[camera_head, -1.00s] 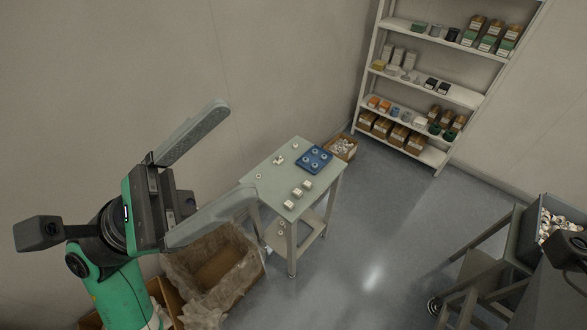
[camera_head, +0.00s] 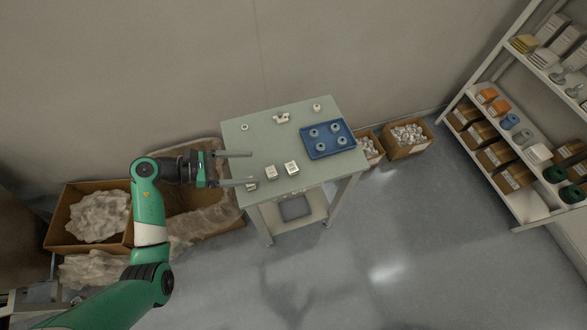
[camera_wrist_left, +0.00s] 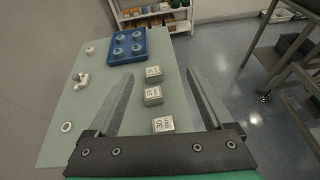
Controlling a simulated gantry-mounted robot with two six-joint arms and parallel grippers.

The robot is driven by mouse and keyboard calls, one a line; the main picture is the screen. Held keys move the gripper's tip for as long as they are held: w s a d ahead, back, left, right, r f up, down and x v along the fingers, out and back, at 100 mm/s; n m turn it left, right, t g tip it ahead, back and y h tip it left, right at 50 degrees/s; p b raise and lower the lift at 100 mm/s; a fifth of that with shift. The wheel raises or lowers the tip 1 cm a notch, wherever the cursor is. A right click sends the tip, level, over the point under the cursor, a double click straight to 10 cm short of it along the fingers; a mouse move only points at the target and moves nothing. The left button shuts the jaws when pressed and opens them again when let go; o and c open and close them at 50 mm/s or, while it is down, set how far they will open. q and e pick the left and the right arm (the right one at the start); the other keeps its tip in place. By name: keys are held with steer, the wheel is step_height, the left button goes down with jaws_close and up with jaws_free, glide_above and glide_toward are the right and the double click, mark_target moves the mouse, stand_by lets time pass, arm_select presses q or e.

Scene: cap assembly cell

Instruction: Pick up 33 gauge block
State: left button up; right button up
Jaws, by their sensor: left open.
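Three pale gauge blocks stand in a loose row near the front of the grey-green table (camera_head: 245,135): the left block (camera_head: 251,186), the middle block (camera_head: 271,172) and the right block (camera_head: 292,168). In the left wrist view the nearest block (camera_wrist_left: 163,125) seems to read 30. The labels on the middle block (camera_wrist_left: 153,96) and the farthest block (camera_wrist_left: 153,73) are too small to read surely. My left gripper (camera_head: 253,168) is open and empty at the table's left side. Its near finger partly covers the left block. My right gripper is out of view.
A blue tray (camera_head: 348,154) with several grey round parts sits at the table's right. A white ring (camera_head: 245,127), a small white fitting (camera_head: 282,118) and another small part (camera_head: 317,108) lie at the back. Cardboard boxes (camera_head: 408,153) and shelves (camera_head: 480,135) stand beyond.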

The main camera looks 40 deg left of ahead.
mark_target(269, 172)
arm_select(q)
steer(key=f, duration=0.2)
steer(key=a+f+b, duration=0.1)
steer(key=shift+s+f+n, duration=0.2)
steer(key=shift+f+n, duration=0.15)
steer(key=shift+n, duration=0.05)
steer(key=shift+n+t+y, duration=0.3)
steer(key=shift+n+y, duration=0.1)
steer(key=shift+y, duration=0.2)
steer(key=s+a+f+b, duration=0.2)
steer(key=shift+s+a+f, duration=0.3)
steer(key=shift+s+a, duration=0.05)
steer(key=shift+s+a+f, duration=0.1)
steer(key=shift+a, duration=0.2)
steer(key=shift+w+d, duration=0.2)
steer(key=shift+w, duration=0.15)
steer(key=b+x, duration=0.1)
steer(key=x, duration=0.5)
steer(key=shift+b, duration=0.3)
steer(key=shift+w+d+f, duration=0.15)
steer(key=shift+w+f, duration=0.1)
steer(key=shift+w, duration=0.05)
steer(key=b+x, duration=0.2)
steer(key=x, duration=0.2)
steer(key=shift+w+f, duration=0.15)
steer(key=shift+f, duration=0.05)
jaws_close()
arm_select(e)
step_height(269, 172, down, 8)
